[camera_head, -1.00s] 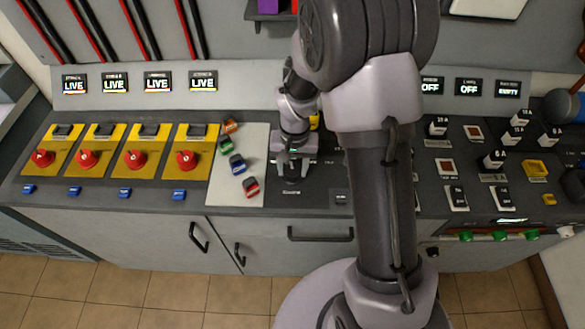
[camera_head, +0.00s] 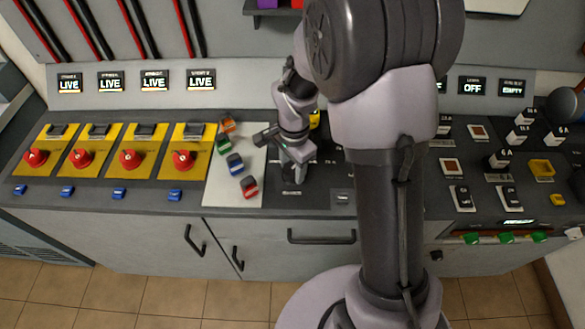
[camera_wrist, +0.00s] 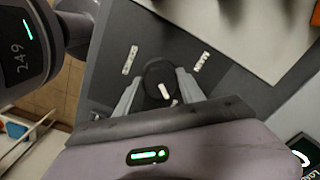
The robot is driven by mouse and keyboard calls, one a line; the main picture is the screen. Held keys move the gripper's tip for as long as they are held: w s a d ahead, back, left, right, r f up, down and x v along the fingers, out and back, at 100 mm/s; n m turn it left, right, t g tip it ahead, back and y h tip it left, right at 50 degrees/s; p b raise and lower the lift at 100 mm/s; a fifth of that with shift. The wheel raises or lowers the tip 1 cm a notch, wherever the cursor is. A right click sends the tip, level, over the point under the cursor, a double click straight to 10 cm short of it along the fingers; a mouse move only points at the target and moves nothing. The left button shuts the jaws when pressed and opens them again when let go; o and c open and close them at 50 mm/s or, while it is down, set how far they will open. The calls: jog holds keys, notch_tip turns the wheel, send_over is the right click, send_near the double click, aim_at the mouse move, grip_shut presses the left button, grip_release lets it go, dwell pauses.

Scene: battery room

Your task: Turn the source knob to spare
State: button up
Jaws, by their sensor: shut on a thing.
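The source knob (camera_wrist: 157,75) is a dark round knob with a short white pointer mark, on the dark panel in the wrist view. Its pointer slants toward the lower right of that view. A label reading MAIN (camera_wrist: 202,62) lies up and right of it; another label (camera_wrist: 130,60), too small to read, lies up and left. My gripper (camera_wrist: 158,92) is shut on the knob, one finger on each side. In the head view my gripper (camera_head: 293,172) reaches down onto the panel, and its jaws mostly hide the knob.
Several coloured padlock-like pieces, one of them red (camera_head: 249,187), lie on a light plate (camera_head: 228,190) just left of my gripper. Red rotary switches (camera_head: 183,159) on yellow plates stand farther left. Small switches and fuses fill the right side. Drawer handles (camera_head: 321,237) stick out below.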

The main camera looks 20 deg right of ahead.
aim_at(294, 170)
jog(key=shift+m, duration=0.5)
dwell(0.3)
jog(key=o, duration=1.4)
jog(key=r+p, duration=0.2)
jog(key=r, duration=0.3)
jog(key=r+p, duration=0.2)
jog(key=r, duration=0.4)
jog(key=r+p, duration=0.2)
jog(key=r, duration=0.4)
jog(key=shift+s+d+r, duration=0.1)
jog(key=shift+s+r, duration=0.1)
jog(key=shift+s, duration=0.05)
